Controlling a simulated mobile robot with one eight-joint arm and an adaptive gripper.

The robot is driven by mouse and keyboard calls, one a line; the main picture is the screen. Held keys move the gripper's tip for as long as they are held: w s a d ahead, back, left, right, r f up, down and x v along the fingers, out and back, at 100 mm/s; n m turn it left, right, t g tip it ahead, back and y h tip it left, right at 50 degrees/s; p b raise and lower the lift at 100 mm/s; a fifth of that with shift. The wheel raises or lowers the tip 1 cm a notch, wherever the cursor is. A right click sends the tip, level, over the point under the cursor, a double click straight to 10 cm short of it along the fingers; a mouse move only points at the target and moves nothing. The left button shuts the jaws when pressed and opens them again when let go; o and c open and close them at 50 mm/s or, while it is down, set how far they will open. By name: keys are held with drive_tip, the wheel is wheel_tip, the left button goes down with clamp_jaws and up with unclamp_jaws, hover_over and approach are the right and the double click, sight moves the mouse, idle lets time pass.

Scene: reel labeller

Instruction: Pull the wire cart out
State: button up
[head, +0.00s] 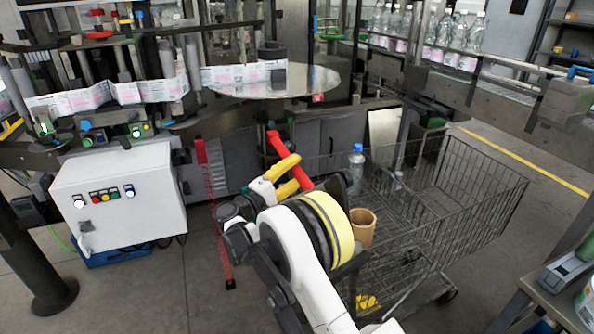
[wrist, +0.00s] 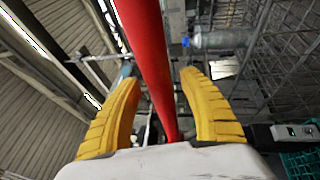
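The wire cart (head: 470,200) is a dark mesh basket on wheels, standing right of the middle in the head view. Its red handle bar (head: 285,153) slants at the cart's left end. My gripper (head: 301,169) has yellow fingers and is at this bar. In the wrist view the red bar (wrist: 147,45) runs between the two spread fingers (wrist: 165,92). A gap shows left of the bar, and the right finger is nearer to it. I cannot tell whether either finger touches it. My arm hides part of the cart's near left side.
A clear bottle with a blue cap (head: 357,168) and a brown cardboard core (head: 362,228) are at the cart. A white control box (head: 120,203) stands left, the labelling machine behind. A side table (head: 545,300) is at lower right.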

drive_tip(key=v, duration=1.2)
drive_tip(key=shift+f, duration=0.1)
